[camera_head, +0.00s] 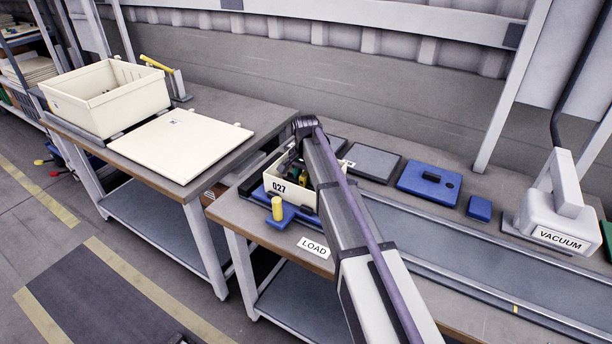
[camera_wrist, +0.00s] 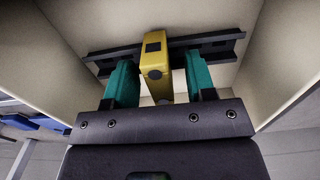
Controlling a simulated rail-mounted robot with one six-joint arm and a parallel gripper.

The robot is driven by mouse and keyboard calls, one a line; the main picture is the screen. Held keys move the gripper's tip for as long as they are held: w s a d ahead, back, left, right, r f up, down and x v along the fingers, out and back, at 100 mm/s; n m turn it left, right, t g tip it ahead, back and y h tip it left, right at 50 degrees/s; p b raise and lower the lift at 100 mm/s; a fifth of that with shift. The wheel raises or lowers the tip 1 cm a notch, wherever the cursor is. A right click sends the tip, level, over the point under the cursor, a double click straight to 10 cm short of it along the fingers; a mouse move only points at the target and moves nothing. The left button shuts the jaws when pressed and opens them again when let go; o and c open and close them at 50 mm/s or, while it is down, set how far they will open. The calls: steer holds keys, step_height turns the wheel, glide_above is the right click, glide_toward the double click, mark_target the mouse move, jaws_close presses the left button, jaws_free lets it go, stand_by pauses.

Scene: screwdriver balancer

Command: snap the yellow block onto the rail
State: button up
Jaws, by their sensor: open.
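In the wrist view the yellow block (camera_wrist: 155,64) stands across the black rail (camera_wrist: 218,45) inside a cream box. It is upright and touches or overlaps the rail; I cannot tell whether it is fully seated. My gripper (camera_wrist: 160,70) is open, with one teal finger on each side of the block and a gap showing on both sides. In the head view my arm reaches into the cream box marked 027 (camera_head: 278,187), and its links hide most of the inside, so I cannot make out the block there.
A yellow cylinder (camera_head: 278,208) stands on a blue base (camera_head: 282,222) just in front of the box. A LOAD label (camera_head: 313,247) lies near the bench edge. Blue pieces (camera_head: 430,183) and a white VACUUM unit (camera_head: 560,215) are to the right. A larger cream crate (camera_head: 110,105) stands on the left bench.

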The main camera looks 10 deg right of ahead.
step_height(320, 180, up, 11)
steer(key=p, duration=1)
steer(key=shift+f, duration=0.15)
step_height(320, 180, up, 7)
steer(key=p, duration=0.7)
steer(key=shift+f, duration=0.2)
steer(key=s+f+n+b, duration=0.1)
steer(key=s+n, duration=0.7)
steer(key=s, duration=2.3)
steer(key=shift+s+f, duration=0.15)
steer(key=shift+f, duration=0.05)
